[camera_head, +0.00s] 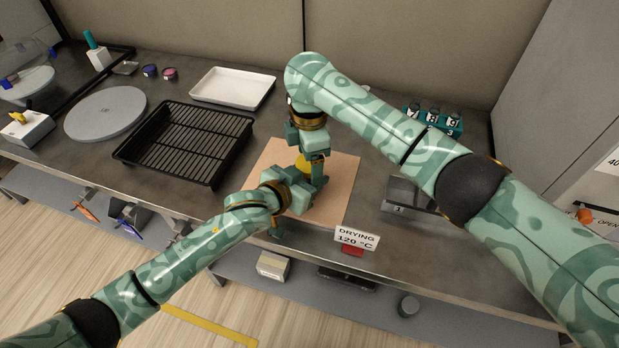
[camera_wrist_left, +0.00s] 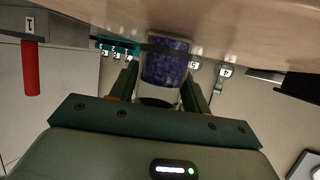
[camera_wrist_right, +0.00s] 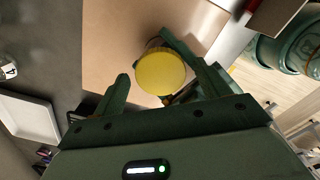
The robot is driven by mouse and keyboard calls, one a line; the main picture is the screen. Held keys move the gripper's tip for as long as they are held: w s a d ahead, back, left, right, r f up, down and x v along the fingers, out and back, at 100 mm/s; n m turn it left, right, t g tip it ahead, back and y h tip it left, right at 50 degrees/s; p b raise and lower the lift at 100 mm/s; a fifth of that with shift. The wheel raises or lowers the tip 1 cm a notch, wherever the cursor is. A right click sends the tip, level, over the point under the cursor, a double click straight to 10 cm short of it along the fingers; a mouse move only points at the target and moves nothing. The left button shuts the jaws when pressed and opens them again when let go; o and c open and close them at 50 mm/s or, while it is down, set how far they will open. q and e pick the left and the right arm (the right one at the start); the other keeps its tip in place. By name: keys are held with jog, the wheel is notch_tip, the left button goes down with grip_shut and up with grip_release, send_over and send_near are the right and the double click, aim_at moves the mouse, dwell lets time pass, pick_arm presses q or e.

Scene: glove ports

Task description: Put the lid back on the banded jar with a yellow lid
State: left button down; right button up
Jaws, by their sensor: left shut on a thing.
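The yellow lid (camera_wrist_right: 160,73) lies flat side up between the spread fingers of my right gripper (camera_wrist_right: 145,55), nearer its right finger in the right wrist view. In the head view the lid (camera_head: 303,162) shows as a small yellow patch under that gripper. My left gripper (camera_wrist_left: 160,80) is shut on the banded jar (camera_wrist_left: 167,65), which has a speckled purple body and a dark band. The jar is mostly hidden in the head view, behind both grippers over the tan mat (camera_head: 338,185). I cannot tell whether the lid is seated on the jar.
A black rack tray (camera_head: 185,145) and a white tray (camera_head: 233,88) stand left of the mat, with a grey round plate (camera_head: 105,113) farther left. A teal numbered rack (camera_head: 435,121) stands at the back right. The drying sign (camera_head: 357,239) is at the front edge.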

jog(key=shift+r, duration=2.25)
jog(key=shift+c, duration=0.4)
notch_tip(320, 180, up, 2)
jog(key=n, duration=0.4)
jog(key=shift+r, duration=0.1)
jog(key=r+n, duration=0.1)
jog(key=n, duration=0.1)
jog(key=shift+r+n, duration=0.15)
jog(key=shift+n, duration=0.15)
